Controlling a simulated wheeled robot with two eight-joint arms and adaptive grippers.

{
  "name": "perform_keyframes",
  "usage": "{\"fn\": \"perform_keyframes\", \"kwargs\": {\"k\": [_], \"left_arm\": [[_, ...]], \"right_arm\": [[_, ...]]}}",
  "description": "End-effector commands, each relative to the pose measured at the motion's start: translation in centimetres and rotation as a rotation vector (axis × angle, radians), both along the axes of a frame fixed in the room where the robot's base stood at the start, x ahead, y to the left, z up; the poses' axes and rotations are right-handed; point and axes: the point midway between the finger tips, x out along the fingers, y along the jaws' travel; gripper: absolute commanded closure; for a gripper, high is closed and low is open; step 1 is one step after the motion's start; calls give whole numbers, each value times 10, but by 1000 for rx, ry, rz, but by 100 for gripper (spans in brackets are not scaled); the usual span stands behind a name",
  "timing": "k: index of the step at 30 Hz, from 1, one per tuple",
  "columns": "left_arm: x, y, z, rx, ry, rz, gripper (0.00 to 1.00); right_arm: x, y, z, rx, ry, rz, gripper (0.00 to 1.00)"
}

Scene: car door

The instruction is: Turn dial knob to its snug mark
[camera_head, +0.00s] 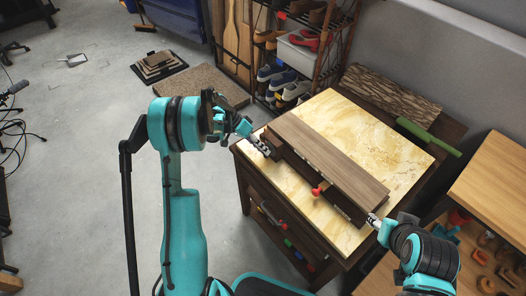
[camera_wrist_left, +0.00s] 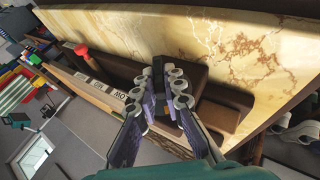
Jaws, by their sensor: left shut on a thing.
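A wooden unit with a brown top board (camera_head: 325,158) lies on the marble-topped cabinet. My left gripper (camera_head: 264,147) is at the unit's left end. In the left wrist view, my left gripper (camera_wrist_left: 165,92) is shut on a dark knob (camera_wrist_left: 160,72) on the unit's front side. The fingers hide most of the knob, and I cannot read its angle. Pale labels (camera_wrist_left: 120,96), one seeming to read LOW, lie beside the fingers. A red-headed knob (camera_head: 319,189) sticks out farther along the same side; it also shows in the left wrist view (camera_wrist_left: 81,49). My right gripper (camera_head: 373,220) is near the unit's right end; its fingers are too small to judge.
The marble top (camera_head: 345,115) is clear behind the unit. A green bar (camera_head: 428,136) lies at its right back edge. A shoe rack (camera_head: 300,60) stands behind the cabinet. A wooden shelf (camera_head: 495,185) with small items stands at the right.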

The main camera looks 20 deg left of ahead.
Motion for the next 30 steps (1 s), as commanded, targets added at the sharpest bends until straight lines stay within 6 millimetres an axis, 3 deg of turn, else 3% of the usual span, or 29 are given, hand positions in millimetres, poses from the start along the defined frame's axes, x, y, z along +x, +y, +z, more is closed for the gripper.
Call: {"fn": "perform_keyframes", "kwargs": {"k": [21, 22, 24, 30], "left_arm": [[1, 1, -1, -75, 43, 2, 100], [1, 1, -1, -75, 43, 2, 86], [1, 1, -1, -74, 43, 1, 70], [0, 1, -1, -74, 43, 0, 70]], "right_arm": [[0, 0, -7, 0, 0, 0, 55], [0, 0, -7, 0, 0, 0, 55], [0, 0, -7, 0, 0, 0, 55], [0, 0, -7, 0, 0, 0, 55]]}}
